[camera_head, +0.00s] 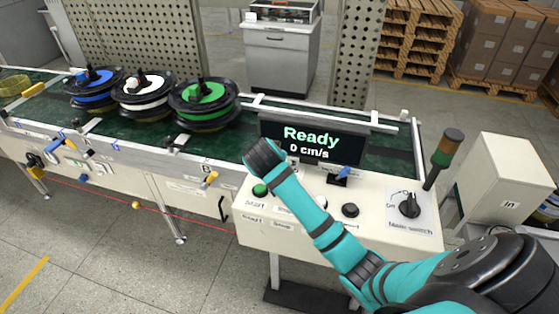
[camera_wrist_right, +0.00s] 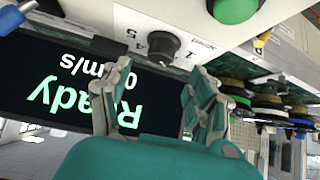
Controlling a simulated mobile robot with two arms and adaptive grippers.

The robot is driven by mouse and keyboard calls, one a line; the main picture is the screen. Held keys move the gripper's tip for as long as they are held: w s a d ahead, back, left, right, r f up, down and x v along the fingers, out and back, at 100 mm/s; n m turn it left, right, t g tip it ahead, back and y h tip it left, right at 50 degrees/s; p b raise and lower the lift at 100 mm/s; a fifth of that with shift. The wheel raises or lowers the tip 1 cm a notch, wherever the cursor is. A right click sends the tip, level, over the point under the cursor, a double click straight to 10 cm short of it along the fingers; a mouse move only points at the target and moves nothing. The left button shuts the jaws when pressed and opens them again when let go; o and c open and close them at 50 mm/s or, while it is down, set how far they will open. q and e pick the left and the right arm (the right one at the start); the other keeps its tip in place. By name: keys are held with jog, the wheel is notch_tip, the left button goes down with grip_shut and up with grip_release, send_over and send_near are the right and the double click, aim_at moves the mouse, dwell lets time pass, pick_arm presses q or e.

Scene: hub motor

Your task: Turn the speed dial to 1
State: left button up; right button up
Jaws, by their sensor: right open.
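The speed dial (camera_wrist_right: 163,46) is a dark round knob on the pale panel in the right wrist view, which is upside down. Printed digits, among them 1, 4 and 5, surround it; its pointer setting is too small to read. In the head view my right arm appears to hide it. My right gripper (camera_wrist_right: 153,70) is open, with its fingers on either side of the dial's direction and nothing held. I cannot tell if they touch it. In the head view the right gripper (camera_head: 263,155) is over the panel, left of the display. My left gripper is not in view.
The display (camera_head: 312,142) reads "Ready" and "0 cm/s". A green button (camera_head: 260,189), a blue-topped switch (camera_head: 340,176), a black knob (camera_head: 350,210) and the main switch (camera_head: 409,206) share the panel. Spools, one with green (camera_head: 203,101), stand on the conveyor. A signal lamp (camera_head: 447,150) rises at right.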

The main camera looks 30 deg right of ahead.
jog(key=x, duration=0.6)
jog(key=shift+c, duration=0.4)
jog(key=c, duration=1.1)
jog(key=shift+s+d+r+n+t+y+p, duration=0.15)
jog(key=shift+n+t+y+p, duration=0.35)
jog(key=shift+n+p, duration=0.75)
jog(key=n+y+p, duration=0.1)
jog(key=p, duration=0.2)
jog(key=shift+r+n+t+y, duration=0.1)
jog(key=shift+n+t+y, duration=0.25)
jog(key=shift+t+y, duration=0.05)
jog(key=shift+d+n+y+p, duration=0.15)
jog(key=shift+n+y+p, duration=0.65)
jog(key=shift+n, duration=0.2)
jog(key=shift+n+t+y+p, duration=0.35)
jog(key=shift+n+y, duration=0.25)
jog(key=shift+n, duration=0.2)
jog(key=shift+o, duration=0.2)
jog(key=shift+f, duration=0.25)
